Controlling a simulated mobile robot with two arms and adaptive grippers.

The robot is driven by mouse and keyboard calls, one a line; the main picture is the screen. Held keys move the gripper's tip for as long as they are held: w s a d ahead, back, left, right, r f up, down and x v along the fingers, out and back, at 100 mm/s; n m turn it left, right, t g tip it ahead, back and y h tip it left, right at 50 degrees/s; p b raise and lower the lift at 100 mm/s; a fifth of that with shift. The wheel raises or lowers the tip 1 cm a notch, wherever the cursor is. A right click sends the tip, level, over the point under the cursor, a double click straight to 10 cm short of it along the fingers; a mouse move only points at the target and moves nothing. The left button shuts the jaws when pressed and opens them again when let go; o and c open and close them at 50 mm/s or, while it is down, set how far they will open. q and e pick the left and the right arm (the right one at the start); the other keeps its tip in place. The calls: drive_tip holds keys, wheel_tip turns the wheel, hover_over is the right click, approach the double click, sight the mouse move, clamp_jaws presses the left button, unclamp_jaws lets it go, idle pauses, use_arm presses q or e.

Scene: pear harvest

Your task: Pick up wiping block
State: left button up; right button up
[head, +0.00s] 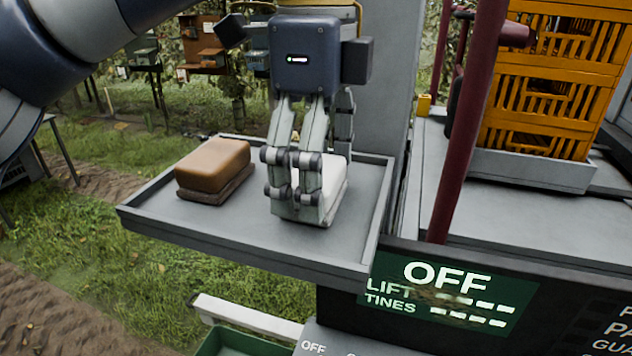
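Two blocks are on a grey tray (145,217). A brown block (213,166) with a darker underside sits at the tray's left and is untouched. A white block (333,190) sits further right, partly hidden behind the fingers of my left gripper (293,190). The gripper points down, with its fingers over the near side of the white block. I cannot tell whether they are clamped on it. The white block appears to rest on the tray. Neither block is marked, so I cannot tell which one is the wiping block. My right gripper is out of view.
The tray has a raised rim and bare space between and around the blocks. A grey post and a dark red bar (466,130) stand to its right. Orange crates (545,85) are stacked beyond. A green sign (450,290) reading OFF, LIFT TINES is below.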

use_arm(q)
drive_tip(key=c, duration=0.6)
drive_tip(key=shift+r, duration=0.15)
drive_tip(key=shift+r+b, duration=0.3)
drive_tip(key=shift+r, duration=1.15)
drive_tip(key=s+d+b, duration=0.1)
drive_tip(key=s+b, duration=0.1)
drive_tip(key=s, duration=0.3)
drive_tip(key=s+d+r+b, duration=0.1)
drive_tip(key=s+b, duration=0.1)
drive_tip(key=s, duration=0.3)
drive_tip(key=s+d+r+b, duration=0.1)
drive_tip(key=s+b, duration=0.1)
drive_tip(key=s, duration=0.3)
drive_tip(key=shift+s+d, duration=0.15)
drive_tip(key=shift+s, duration=0.2)
